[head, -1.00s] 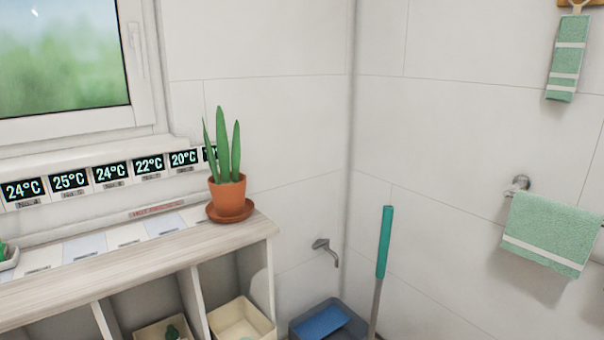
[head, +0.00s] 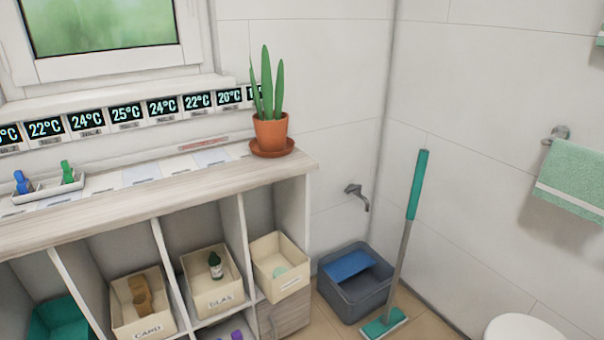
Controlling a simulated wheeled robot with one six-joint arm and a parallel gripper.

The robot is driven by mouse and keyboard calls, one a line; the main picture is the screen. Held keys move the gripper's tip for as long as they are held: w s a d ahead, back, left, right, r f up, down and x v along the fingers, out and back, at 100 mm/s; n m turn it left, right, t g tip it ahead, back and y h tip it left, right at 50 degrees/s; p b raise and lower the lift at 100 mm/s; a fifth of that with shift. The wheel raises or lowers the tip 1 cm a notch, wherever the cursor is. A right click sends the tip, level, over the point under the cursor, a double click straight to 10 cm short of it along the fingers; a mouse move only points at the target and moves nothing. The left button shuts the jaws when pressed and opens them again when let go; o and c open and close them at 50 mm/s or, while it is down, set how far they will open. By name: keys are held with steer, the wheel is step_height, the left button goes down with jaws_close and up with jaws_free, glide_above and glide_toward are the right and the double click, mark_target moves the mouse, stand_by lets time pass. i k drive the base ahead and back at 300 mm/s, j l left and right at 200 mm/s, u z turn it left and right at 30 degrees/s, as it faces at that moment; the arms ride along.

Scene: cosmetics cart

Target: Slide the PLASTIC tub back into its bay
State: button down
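Three cream tubs show in the head view in the bays of a wooden shelf unit. The left one (head: 147,330) is labelled CARD and holds brown items. The middle one (head: 220,301) has a label reading GLAS and holds a dark bottle. The right one (head: 286,285) holds a pale green round item; its label is too small to read, so I cannot tell whether it is the PLASTIC tub. It seems to jut out in front of its bay. My gripper is not in view.
The shelf top (head: 165,192) carries a potted plant (head: 270,133) and a white tray with small bottles. A teal container (head: 62,318) sits at lower left. A grey bin (head: 355,300), a mop (head: 405,240) and a white rounded object (head: 520,328) stand at right.

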mark_target(269, 252)
steer(key=i+j+z, duration=0.25)
steer(key=i+j, duration=0.15)
steer(key=i, duration=0.15)
steer(key=i+j+z, duration=0.25)
steer(key=i+j, duration=0.25)
